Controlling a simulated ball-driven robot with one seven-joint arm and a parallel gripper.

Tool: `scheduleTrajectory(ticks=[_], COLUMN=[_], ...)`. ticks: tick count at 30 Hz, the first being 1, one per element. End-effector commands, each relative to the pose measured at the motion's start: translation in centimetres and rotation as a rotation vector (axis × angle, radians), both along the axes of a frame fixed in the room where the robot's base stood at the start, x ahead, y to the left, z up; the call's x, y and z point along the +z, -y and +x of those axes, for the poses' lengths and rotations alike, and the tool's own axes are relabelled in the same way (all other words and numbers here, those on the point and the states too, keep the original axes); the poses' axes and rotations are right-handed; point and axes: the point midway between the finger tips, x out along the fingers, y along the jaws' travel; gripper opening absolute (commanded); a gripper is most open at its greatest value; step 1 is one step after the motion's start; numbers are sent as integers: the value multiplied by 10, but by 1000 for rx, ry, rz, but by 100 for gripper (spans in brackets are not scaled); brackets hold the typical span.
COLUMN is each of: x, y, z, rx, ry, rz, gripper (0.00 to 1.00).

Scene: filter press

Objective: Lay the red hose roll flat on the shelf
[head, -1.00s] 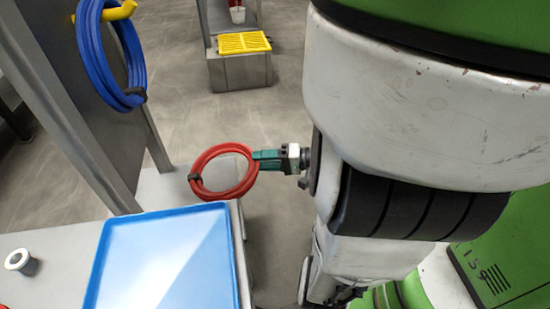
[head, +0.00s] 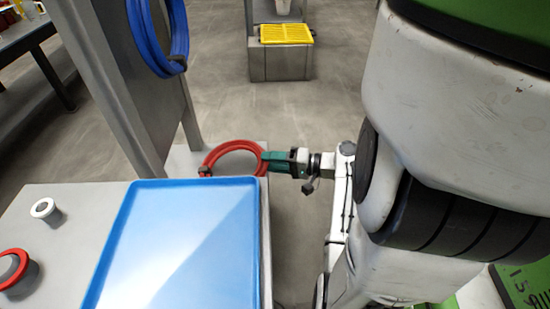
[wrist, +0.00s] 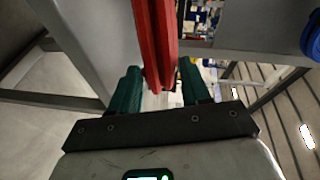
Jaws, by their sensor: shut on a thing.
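The red hose roll (head: 222,148) is a coiled ring with a dark tie on its left side. In the head view it shows just beyond the far right corner of the blue tray, whose edge hides its lower part. My gripper (head: 270,160) is shut on the ring's right side. In the wrist view the hose (wrist: 156,40) is seen edge-on between the two green fingers of my gripper (wrist: 158,88). The grey shelf top (head: 80,250) spreads around the tray. I cannot tell whether the hose touches the grey surface.
The blue tray (head: 185,245) covers much of the shelf top. A white ring piece (head: 45,210) and a red-rimmed piece (head: 14,268) stand at left. A blue hose (head: 165,45) hangs by the grey post (head: 125,85). A yellow grate (head: 287,33) sits farther back.

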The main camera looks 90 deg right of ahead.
Motion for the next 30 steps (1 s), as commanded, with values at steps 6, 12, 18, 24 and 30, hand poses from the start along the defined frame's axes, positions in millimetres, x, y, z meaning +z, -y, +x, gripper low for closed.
scheduleTrajectory(ticks=[6, 12, 18, 24, 30], x=[-3, -2, -3, -3, -4], y=[0, 0, 0, 0, 0], z=[0, 0, 0, 0, -1], rx=[0, 0, 1, 0, 1], ry=[3, 3, 2, 2, 0], rz=[-3, -3, -2, -1, 1], gripper=[0, 48, 67, 76, 76])
